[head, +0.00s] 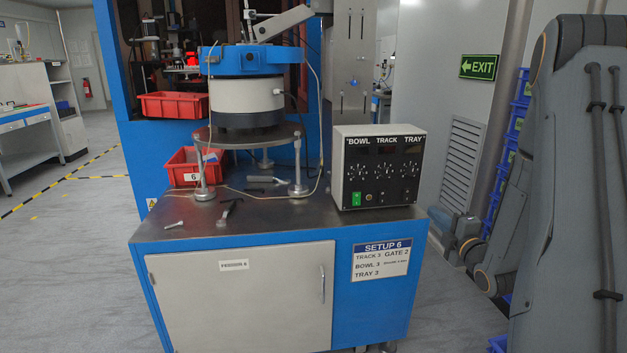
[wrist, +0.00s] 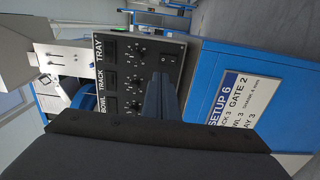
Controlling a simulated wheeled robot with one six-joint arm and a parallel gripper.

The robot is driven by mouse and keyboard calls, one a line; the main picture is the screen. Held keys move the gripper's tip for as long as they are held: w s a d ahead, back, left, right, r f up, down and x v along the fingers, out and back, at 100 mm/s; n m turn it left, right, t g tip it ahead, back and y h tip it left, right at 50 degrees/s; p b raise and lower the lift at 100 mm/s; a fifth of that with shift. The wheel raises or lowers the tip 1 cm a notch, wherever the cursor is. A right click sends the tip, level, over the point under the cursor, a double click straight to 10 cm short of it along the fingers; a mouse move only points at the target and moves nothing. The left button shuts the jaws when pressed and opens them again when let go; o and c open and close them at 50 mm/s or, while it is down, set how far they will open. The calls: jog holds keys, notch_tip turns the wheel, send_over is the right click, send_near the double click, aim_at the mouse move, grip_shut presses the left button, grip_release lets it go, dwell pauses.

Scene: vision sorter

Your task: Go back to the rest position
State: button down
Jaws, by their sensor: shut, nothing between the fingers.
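My gripper (wrist: 160,88) shows in the wrist view as a narrow blue-grey pair of fingers, shut and empty. In that view it lies in front of the control box (wrist: 127,80) marked BOWL, TRACK, TRAY, which appears turned on its side. I cannot see contact between them. In the head view my arm hangs along the right side, its lower end beside the blue cabinet. The control box (head: 378,167) stands at the right end of the cabinet top, its dials facing me.
A bowl feeder (head: 246,97) stands on a round plate on the cabinet (head: 240,290). A SETUP 6 label (head: 381,260) is on the front. Blue crates stack along the right wall. Open floor lies left.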

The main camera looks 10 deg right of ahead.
jog(key=w+a+m+g, duration=0.2)
jog(key=a+m+g, duration=0.3)
jog(key=a, duration=0.5)
jog(key=s+a+m+g, duration=0.4)
jog(key=s+a, duration=0.2)
jog(key=a, duration=0.3)
jog(key=s+a+r+m+g+y, duration=0.1)
jog(key=s+a+m+g, duration=0.15)
jog(key=s+a, duration=0.5)
jog(key=s+a+r+m+g, duration=0.2)
jog(key=s+a+g, duration=0.2)
jog(key=s, duration=0.7)
jog(key=s+a+r+m+g+y, duration=0.1)
jog(key=s+a+m+g, duration=0.15)
jog(key=s+a, duration=0.5)
jog(key=s+d+r+m+h+p, duration=0.1)
jog(key=d+r+p, duration=0.5)
jog(key=p, duration=0.7)
jog(key=shift+d, duration=1.2)
jog(key=shift+s+r, duration=0.1)
